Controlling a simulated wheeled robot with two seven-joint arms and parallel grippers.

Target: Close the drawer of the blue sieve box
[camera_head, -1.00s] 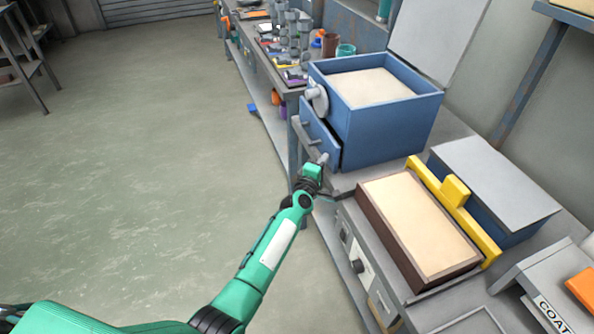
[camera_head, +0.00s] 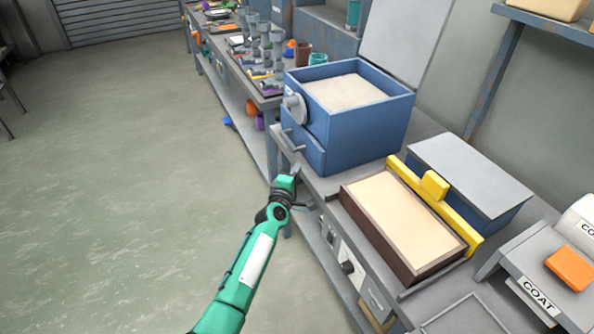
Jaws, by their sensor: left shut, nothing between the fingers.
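The blue sieve box (camera_head: 358,132) stands on the grey bench, filled with pale sand (camera_head: 345,92) and with a round grey knob (camera_head: 294,106) on its left side. Its drawer (camera_head: 304,148) is low on that same side and looks flush or nearly flush with the box; a small gap cannot be ruled out. A grey handle (camera_head: 291,138) shows on the drawer front. My left gripper (camera_head: 296,171) is shut and empty, just below and in front of the drawer at the bench edge. I cannot tell whether it touches the drawer. My right gripper is not in view.
A sand-filled brown tray (camera_head: 348,205) with a yellow bar (camera_head: 466,232) lies nearer on the bench, beside a grey-lidded blue box (camera_head: 470,172). A COAT-labelled unit (camera_head: 520,262) is at right. A cluttered bench continues behind. The floor at left is clear.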

